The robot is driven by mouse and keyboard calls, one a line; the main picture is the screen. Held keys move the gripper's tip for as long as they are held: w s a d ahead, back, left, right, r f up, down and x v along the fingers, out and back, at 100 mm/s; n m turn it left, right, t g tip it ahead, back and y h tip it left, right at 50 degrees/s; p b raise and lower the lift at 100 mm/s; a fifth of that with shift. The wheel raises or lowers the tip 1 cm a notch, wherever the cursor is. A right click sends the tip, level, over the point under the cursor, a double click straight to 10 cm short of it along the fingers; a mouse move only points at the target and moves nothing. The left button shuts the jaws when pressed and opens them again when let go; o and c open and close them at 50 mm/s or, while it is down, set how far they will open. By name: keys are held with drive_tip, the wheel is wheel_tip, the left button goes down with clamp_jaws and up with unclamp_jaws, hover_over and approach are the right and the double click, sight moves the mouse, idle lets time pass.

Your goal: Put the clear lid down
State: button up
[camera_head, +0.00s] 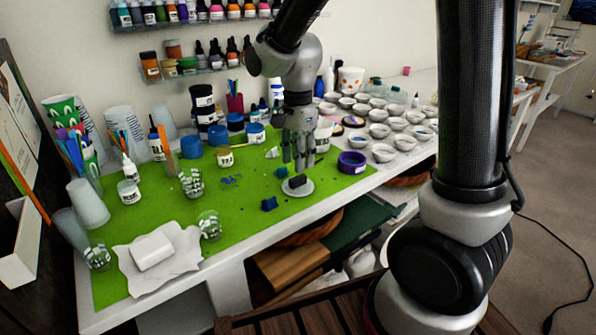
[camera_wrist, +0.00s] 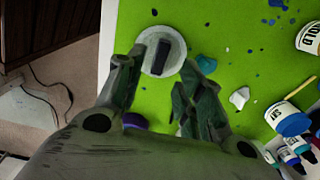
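The clear lid (camera_head: 289,190) is a pale round disc with a dark bar-shaped handle (camera_head: 297,181) on top. It appears to lie flat on the green mat near the table's front edge. My gripper (camera_head: 299,164) points down just above and behind it. In the wrist view the lid (camera_wrist: 149,64) shows beyond my gripper's fingertips (camera_wrist: 162,64), which are spread apart with a gap around the handle's line. The fingers do not appear to touch the handle. The gripper looks empty.
Small white cups (camera_head: 384,153) crowd the table's right. Jars and a labelled cup (camera_head: 225,157) stand behind. The green mat (camera_head: 245,215) has free room at front left.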

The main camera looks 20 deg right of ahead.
sight(298, 177)
wheel_tip(298, 177, up, 6)
drive_tip(key=r, duration=0.1)
drive_tip(key=s+d+r+n+t, duration=0.2)
drive_tip(key=s+d+r+n, duration=0.3)
drive_tip(key=s+d, duration=0.25)
drive_tip(key=s+d+n+t, duration=0.2)
drive_tip(key=s+d+n, duration=0.5)
drive_tip(key=s+n, duration=0.2)
drive_tip(key=shift+s+d+r, duration=0.2)
drive_tip(key=shift+s+r, duration=0.25)
drive_tip(key=shift+s, duration=0.8)
